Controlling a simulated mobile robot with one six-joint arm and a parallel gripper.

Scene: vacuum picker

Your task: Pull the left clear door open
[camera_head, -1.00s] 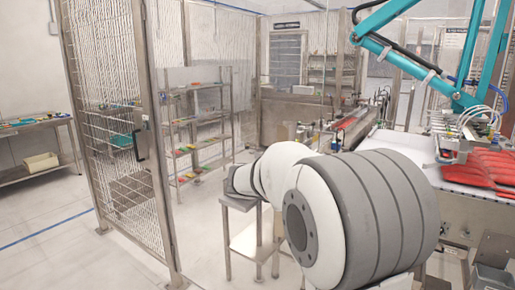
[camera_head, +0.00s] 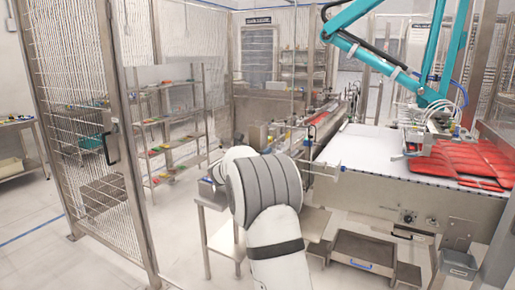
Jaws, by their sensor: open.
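The left door (camera_head: 82,185) is a tall see-through panel in a metal frame at the left of the head view. Its patterned surface shows shelves and floor behind it. A dark handle (camera_head: 110,147) sits at mid height near its right upright. I cannot tell whether the door is fully closed. My arm, white with a ribbed grey joint, reaches up from the bottom middle, to the right of the door and apart from the handle in the picture.
A small metal table (camera_head: 216,226) stands beside my arm. A white work surface (camera_head: 365,150) with red packs (camera_head: 465,165) is at the right, under a teal picker arm (camera_head: 365,50). Floor between door and table is clear.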

